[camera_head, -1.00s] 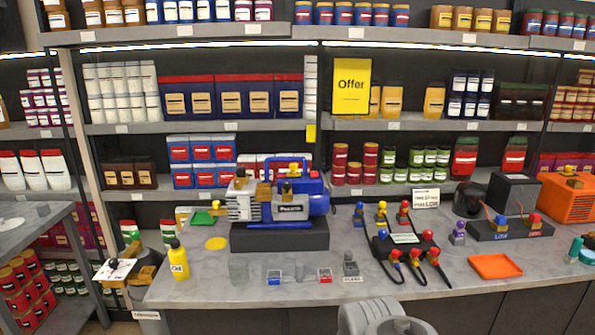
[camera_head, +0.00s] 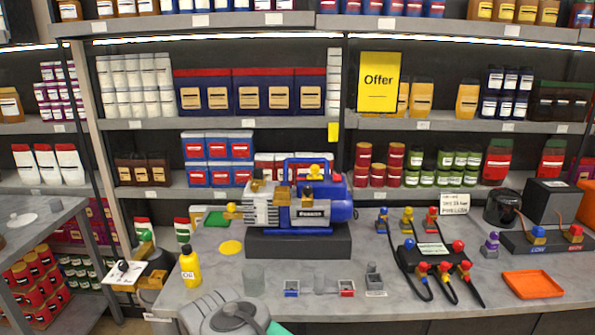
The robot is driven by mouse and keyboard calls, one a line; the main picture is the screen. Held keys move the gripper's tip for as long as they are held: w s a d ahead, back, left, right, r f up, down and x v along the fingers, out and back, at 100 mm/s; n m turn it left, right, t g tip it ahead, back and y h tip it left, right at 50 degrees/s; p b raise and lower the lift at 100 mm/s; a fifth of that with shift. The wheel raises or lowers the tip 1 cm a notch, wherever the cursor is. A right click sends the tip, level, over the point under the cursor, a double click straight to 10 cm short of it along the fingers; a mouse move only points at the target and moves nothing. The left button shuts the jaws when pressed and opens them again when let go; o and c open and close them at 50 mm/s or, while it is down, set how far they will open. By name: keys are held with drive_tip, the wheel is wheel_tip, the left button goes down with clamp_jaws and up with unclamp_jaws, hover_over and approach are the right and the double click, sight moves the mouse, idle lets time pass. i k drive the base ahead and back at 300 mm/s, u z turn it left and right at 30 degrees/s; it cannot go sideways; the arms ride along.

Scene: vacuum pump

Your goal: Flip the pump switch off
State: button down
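The blue and silver vacuum pump (camera_head: 308,212) stands on a dark block (camera_head: 298,243) on the grey counter, with a blue handle on top and brass-coloured fittings. A small red part (camera_head: 336,177) shows at its upper right; I cannot tell whether it is the switch. The switch's position is too small to read. A grey rounded part of my arm (camera_head: 230,315) shows at the bottom edge, in front of the counter. My gripper's fingers are not in view.
A yellow oil bottle (camera_head: 191,268) and a clear glass (camera_head: 253,280) stand left of centre near the counter's front. Small switch boxes (camera_head: 346,288) sit in front of the pump. A manifold with hoses (camera_head: 432,252) and an orange tray (camera_head: 532,284) lie to the right.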

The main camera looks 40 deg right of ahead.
sight(281, 209)
drive_tip(key=z, duration=0.2)
drive_tip(key=i, duration=0.95)
drive_tip(key=z, duration=0.65)
